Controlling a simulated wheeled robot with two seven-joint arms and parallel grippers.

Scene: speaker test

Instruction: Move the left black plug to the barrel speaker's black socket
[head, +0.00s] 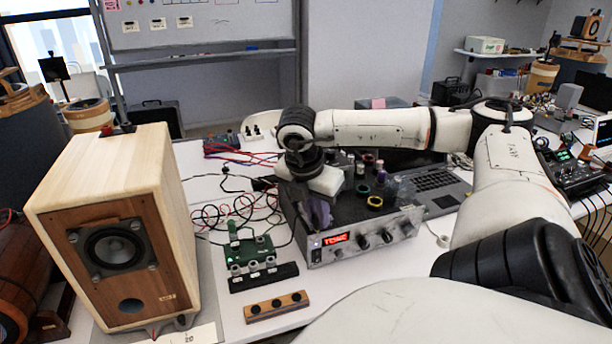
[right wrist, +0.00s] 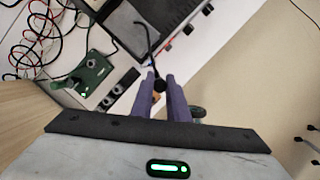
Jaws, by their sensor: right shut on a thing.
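My right gripper (head: 317,212) hangs over the front left of the grey amplifier box (head: 362,240). In the right wrist view its purple fingers (right wrist: 160,80) are shut on a small black plug (right wrist: 159,86), with a black cable (right wrist: 151,55) running away from it. I cannot tell if this is the left black plug. In the head view the plug is hidden at the fingers. A dark brown barrel-shaped body (head: 14,272), perhaps the barrel speaker, is cut off at the left edge. Its black socket does not show. My left gripper is out of view.
A wooden box speaker (head: 125,215) stands between the barrel and the amplifier. A green circuit board (head: 249,254), a black strip (head: 264,278) and a wooden strip with dark holes (head: 277,306) lie on the white table. Red and black cables tangle behind. A laptop (head: 437,183) stands right.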

